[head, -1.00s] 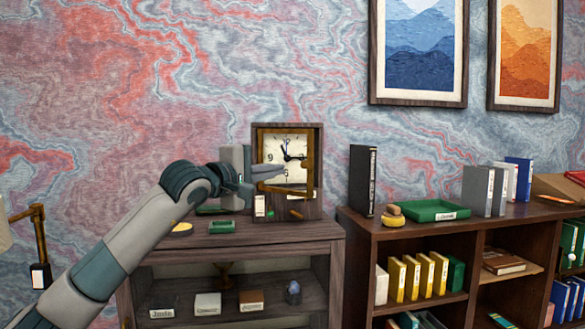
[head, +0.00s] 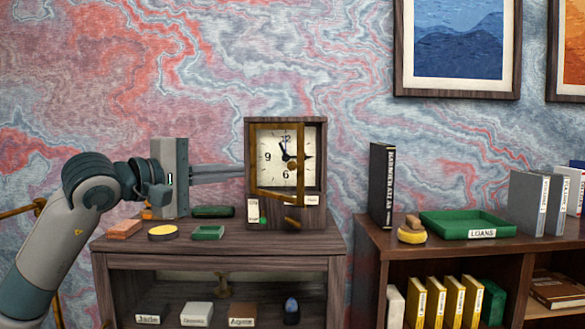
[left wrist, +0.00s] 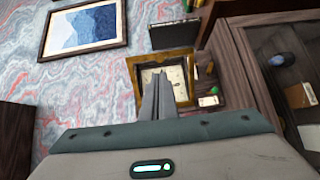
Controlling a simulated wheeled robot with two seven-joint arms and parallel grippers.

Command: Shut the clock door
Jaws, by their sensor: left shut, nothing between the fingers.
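The clock (head: 317,180) has a dark wooden case and a white face, and stands on top of the left wooden cabinet. Its brass-framed door (head: 304,150) stands partly open. The door's right edge, with a round knob, is swung out toward me, and its left edge lies along the case's left side. My left gripper (head: 241,172) is shut and empty, its fingers pointing right at the left side of the case. I cannot tell if they touch it. In the left wrist view, the shut fingers (left wrist: 160,75) overlap the clock (left wrist: 205,101) and hide part of its face. My right gripper is out of view.
A shelf unit (head: 370,235) at right carries books and a green LOANS tray (head: 468,224).

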